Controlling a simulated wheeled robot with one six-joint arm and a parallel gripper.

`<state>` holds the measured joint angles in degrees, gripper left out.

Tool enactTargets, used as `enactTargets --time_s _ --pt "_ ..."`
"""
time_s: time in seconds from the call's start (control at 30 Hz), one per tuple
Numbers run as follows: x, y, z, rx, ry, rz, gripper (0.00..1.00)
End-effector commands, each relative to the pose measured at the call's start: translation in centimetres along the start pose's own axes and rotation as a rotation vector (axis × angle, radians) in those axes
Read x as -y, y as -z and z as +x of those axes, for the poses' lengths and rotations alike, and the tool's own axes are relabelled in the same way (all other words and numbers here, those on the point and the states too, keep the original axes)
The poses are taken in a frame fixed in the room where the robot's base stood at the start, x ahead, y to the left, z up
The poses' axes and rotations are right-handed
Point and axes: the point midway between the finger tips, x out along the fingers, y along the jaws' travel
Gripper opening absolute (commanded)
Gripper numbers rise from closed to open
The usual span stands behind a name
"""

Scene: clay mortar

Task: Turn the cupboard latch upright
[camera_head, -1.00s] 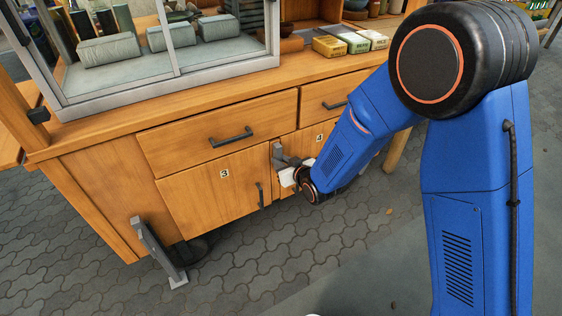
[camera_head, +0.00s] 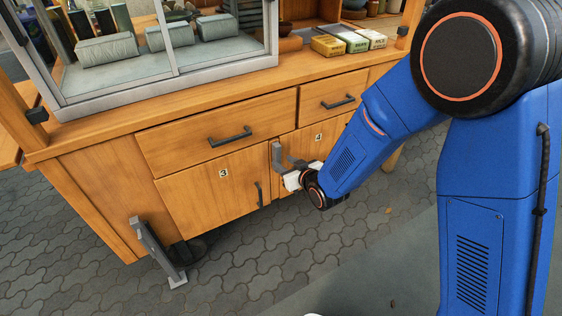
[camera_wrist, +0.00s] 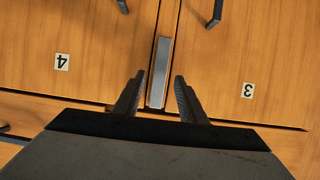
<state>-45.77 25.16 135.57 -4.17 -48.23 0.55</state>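The cupboard latch (camera_wrist: 158,75) is a grey metal bar at the seam between the two cupboard doors. It stands upright, in line with the seam; in the head view the latch (camera_head: 277,158) also looks upright. My gripper (camera_wrist: 159,76) is open, with one finger on each side of the latch and a visible gap to each. It holds nothing. In the head view my gripper (camera_head: 287,161) is just right of the latch, in front of the doors. The wrist view is upside down. The latch's pivot is not clearly visible.
Door 3 (camera_head: 208,194) and door 4 (camera_head: 306,143) look shut, with drawers above them. Dark handles, including the door handle (camera_head: 259,195), stick out nearby. A grey bracket (camera_head: 158,252) stands at the front left. Paved floor lies open in front.

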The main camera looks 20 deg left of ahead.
Motion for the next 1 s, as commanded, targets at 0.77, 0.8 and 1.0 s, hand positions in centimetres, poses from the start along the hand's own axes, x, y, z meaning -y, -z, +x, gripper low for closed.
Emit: enactTargets --time_s 0.77,0.8,1.0 --pt "0.0 0.0 -8.2 0.000 0.000 0.000 0.38" --pt "0.0 0.0 -8.1 0.000 0.000 0.000 0.38" --pt "0.0 0.0 -8.1 0.000 0.000 0.000 0.38"
